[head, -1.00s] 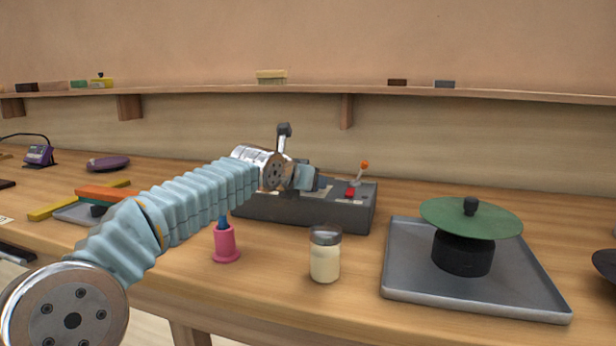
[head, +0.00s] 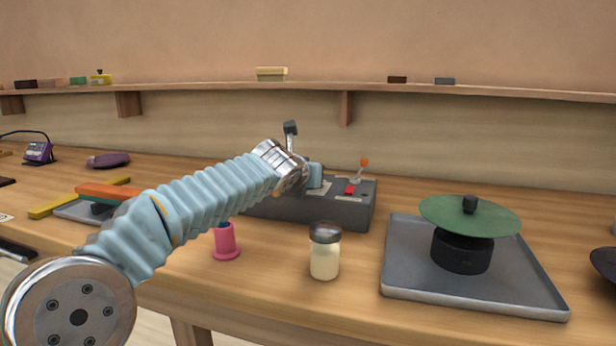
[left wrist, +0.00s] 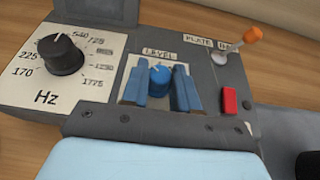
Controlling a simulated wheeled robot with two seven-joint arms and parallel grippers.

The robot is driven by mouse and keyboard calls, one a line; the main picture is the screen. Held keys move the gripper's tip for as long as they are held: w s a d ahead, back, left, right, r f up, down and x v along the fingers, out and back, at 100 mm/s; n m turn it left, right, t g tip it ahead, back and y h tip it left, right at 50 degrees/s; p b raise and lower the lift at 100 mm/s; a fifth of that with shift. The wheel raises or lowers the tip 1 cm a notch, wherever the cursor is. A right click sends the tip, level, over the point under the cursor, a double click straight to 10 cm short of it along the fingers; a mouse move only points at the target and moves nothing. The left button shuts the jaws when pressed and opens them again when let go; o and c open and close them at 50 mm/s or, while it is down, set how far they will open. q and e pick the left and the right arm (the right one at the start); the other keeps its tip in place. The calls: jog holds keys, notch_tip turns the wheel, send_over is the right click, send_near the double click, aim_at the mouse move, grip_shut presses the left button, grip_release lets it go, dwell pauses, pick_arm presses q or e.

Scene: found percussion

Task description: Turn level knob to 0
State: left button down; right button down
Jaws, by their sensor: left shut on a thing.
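The grey control box (head: 310,210) stands on the bench; its panel also shows in the left wrist view. There the blue level knob (left wrist: 159,73) sits on a white plate marked LEVEL (left wrist: 162,54). My left gripper (left wrist: 160,88) has one blue finger on each side of the knob and is shut on it. The fingers cover most of the scale, so the reading is not visible. In the head view my left gripper (head: 316,177) is over the box and the knob is hidden. My right gripper is not in view.
A black Hz dial (left wrist: 61,54) is left of the knob. An orange-tipped lever (left wrist: 236,43) and a red switch (left wrist: 230,101) are to its right. A jar (head: 324,258), a pink holder (head: 225,242) and a metal tray (head: 470,294) stand in front.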

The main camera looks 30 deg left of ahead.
pick_arm(q)
jog(key=n+g+y, duration=0.1)
jog(key=y, duration=0.1)
jog(key=n+y, duration=0.1)
jog(key=n, duration=0.1)
jog(key=d+n+g+y, duration=0.1)
jog(key=n+y, duration=0.1)
jog(key=shift+w+g+y, duration=0.25)
jog(key=shift+g+y, duration=0.05)
jog(key=n+g+y, duration=0.3)
jog(key=n+g, duration=0.1)
jog(key=n, duration=0.1)
jog(key=shift+w, duration=0.2)
jog(key=shift+n+g+y, duration=0.3)
jog(key=shift+g+y, duration=0.1)
jog(key=shift+g, duration=0.1)
jog(key=c, duration=0.9)
grip_release()
jog(key=shift+o, duration=0.2)
jog(key=v, duration=1.3)
jog(key=shift+s+d+r, duration=0.15)
jog(key=shift+d+r, duration=0.1)
jog(key=shift+d, duration=0.05)
